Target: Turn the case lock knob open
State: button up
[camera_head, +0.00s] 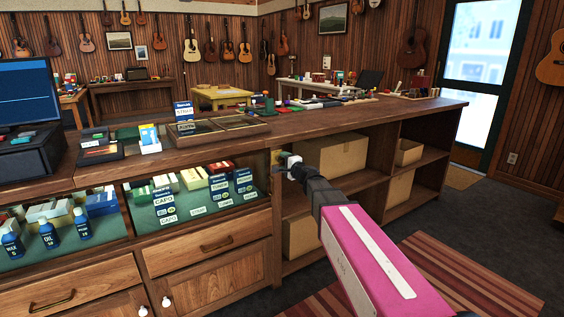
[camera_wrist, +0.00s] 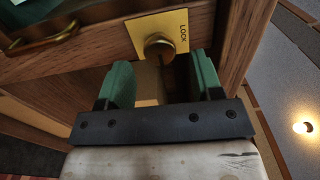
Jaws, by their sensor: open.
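The case lock knob (camera_wrist: 160,46) is a round brass knob on a yellow plate (camera_wrist: 164,22) marked LOCK. The plate is on the wooden counter front in the wrist view. My gripper (camera_wrist: 158,78) is open, its two green fingers below the knob in the picture, one to each side of it. I cannot tell whether either finger touches the knob. In the head view my gripper (camera_head: 287,165) is at the counter's front, beside the right end of the glass display, and the yellow plate (camera_head: 276,157) shows partly behind it.
The wooden counter (camera_head: 330,120) has open shelves with cardboard boxes (camera_head: 340,155) right of my gripper. The glass case to the left holds capo packs (camera_head: 165,200) and bottles (camera_head: 45,233). A drawer handle (camera_wrist: 40,35) is near the plate's left.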

jog(key=v, duration=0.8)
